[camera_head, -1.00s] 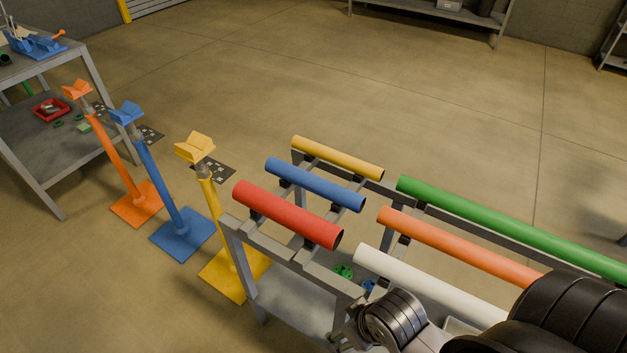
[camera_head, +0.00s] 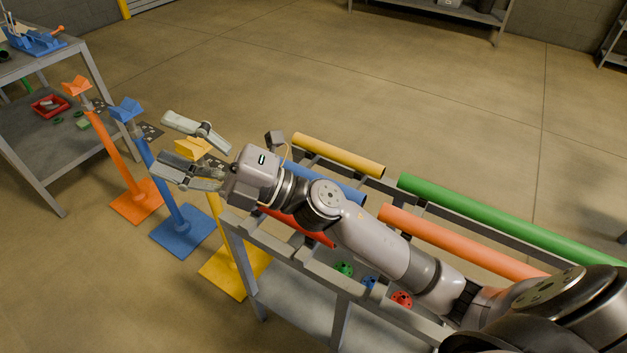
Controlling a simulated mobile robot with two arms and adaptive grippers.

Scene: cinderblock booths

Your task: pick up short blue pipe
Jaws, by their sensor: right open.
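The short blue pipe (camera_head: 350,193) lies on the rack between the short yellow and short red pipes. My left gripper is not in view.
The short yellow pipe (camera_head: 338,155), partly hidden red pipe (camera_head: 305,229), long green pipe (camera_head: 510,229) and orange pipe (camera_head: 450,240) lie on the rack (camera_head: 280,245). Orange (camera_head: 115,150), blue (camera_head: 158,180) and yellow (camera_head: 240,268) stands are to the left. Open floor lies behind.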

